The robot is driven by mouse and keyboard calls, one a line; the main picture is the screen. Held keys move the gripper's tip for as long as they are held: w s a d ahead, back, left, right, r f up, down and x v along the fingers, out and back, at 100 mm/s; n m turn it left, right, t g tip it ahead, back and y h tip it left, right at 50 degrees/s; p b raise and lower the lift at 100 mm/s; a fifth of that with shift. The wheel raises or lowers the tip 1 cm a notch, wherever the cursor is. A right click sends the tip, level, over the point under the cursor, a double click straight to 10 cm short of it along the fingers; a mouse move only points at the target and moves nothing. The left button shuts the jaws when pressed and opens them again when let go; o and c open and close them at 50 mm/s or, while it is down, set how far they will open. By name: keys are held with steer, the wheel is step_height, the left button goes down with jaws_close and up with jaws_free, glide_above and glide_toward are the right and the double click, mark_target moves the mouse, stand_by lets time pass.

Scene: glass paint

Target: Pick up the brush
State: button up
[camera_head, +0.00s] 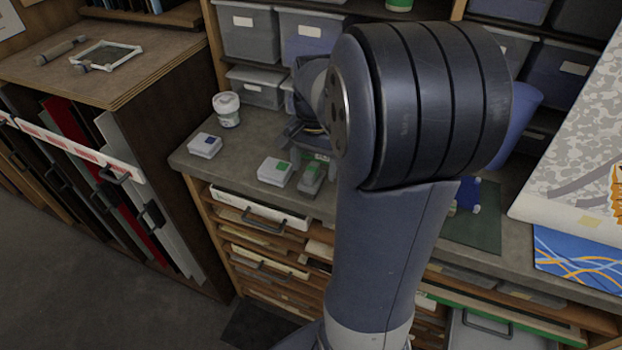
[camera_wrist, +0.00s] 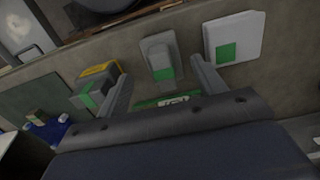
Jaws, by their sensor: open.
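My gripper (camera_wrist: 161,68) is open in the wrist view, its two grey fingers spread apart above the worktop. A grey block with a green label (camera_wrist: 158,50) shows between and beyond the fingertips; it also shows in the head view (camera_head: 311,177). A green strip with white lettering (camera_wrist: 172,101) lies closer to the palm, partly hidden by it. Nothing is seen held. I cannot make out a brush for certain in either view. In the head view my arm covers the middle of the worktop and most of the gripper.
A white box with a green label (camera_head: 275,171), a white box with a blue label (camera_head: 205,145) and a white tub (camera_head: 227,109) stand on the worktop (camera_head: 247,141). A yellow-and-grey block (camera_wrist: 97,82) is beside the left finger. Storage bins (camera_head: 249,33) line the back.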

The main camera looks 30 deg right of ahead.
mark_target(312, 169)
steer(key=f, duration=0.4)
steer(key=shift+w+a, duration=0.15)
steer(key=shift+a, duration=0.05)
steer(key=shift+c, duration=0.4)
steer(key=c, duration=1)
step_height(312, 169, up, 10)
steer(key=o, duration=0.5)
steer(key=c, duration=0.4)
